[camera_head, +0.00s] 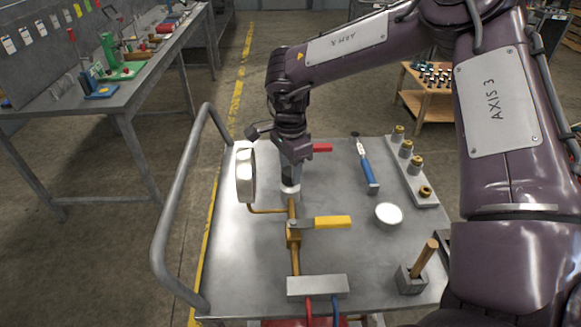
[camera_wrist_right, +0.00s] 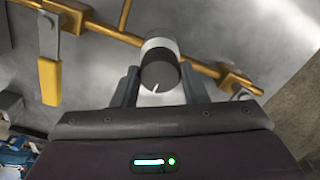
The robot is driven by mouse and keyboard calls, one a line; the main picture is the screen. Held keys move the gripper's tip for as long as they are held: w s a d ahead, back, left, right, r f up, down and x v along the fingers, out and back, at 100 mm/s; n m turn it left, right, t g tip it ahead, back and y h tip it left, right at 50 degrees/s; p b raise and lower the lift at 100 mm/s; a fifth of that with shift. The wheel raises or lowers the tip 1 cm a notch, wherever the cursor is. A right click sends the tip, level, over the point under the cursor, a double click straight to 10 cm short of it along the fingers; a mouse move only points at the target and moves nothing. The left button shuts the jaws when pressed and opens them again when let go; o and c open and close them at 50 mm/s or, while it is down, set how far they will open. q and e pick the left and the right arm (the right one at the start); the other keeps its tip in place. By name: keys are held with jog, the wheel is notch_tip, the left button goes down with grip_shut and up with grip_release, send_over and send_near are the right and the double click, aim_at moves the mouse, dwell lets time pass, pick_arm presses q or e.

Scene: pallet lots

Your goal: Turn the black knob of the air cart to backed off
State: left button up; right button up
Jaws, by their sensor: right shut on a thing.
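The black knob (camera_wrist_right: 160,74) sits on a silver collar (camera_wrist_right: 158,45) in the right wrist view. A short white mark shows on its near end, at the lower edge. My right gripper (camera_wrist_right: 158,84) has one finger on each side of the knob and is shut on it. My left gripper is in neither view.
A pale round gauge (camera_head: 245,176) stands just left of the gripper. A yellow-handled valve (camera_head: 332,222) is in front, and a red handle (camera_head: 322,148) behind.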

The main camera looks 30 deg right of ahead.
aim_at(290, 170)
jog(key=shift+w+r, duration=0.1)
jog(key=o, duration=1)
jog(key=shift+c, duration=0.2)
notch_tip(290, 170, up, 8)
jog(key=shift+f, duration=0.15)
